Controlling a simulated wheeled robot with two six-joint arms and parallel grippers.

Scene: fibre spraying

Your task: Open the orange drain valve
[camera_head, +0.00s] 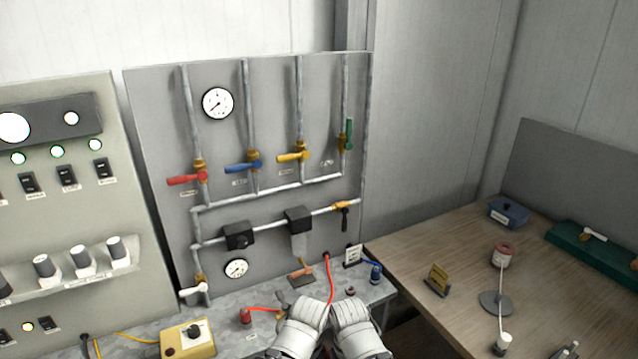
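A small valve with an orange lever (300,272) sits at the foot of the grey pipe panel, below a black unit with a grey bowl (299,246). Its lever lies nearly level in the picture, tilted slightly. My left gripper (306,312) and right gripper (352,312) are side by side at the bottom edge, just in front of the bench and apart from the orange lever in the picture. Their fingers cannot be made out, so I cannot tell if they are open or shut. No held object is visible.
The panel carries red (187,179), blue (242,168), yellow (292,157) and green (349,134) valve handles. A red hose (329,280) rises close to the orange lever. A yellow box (188,339) stands at left on the bench; a wooden table (420,250) is at right.

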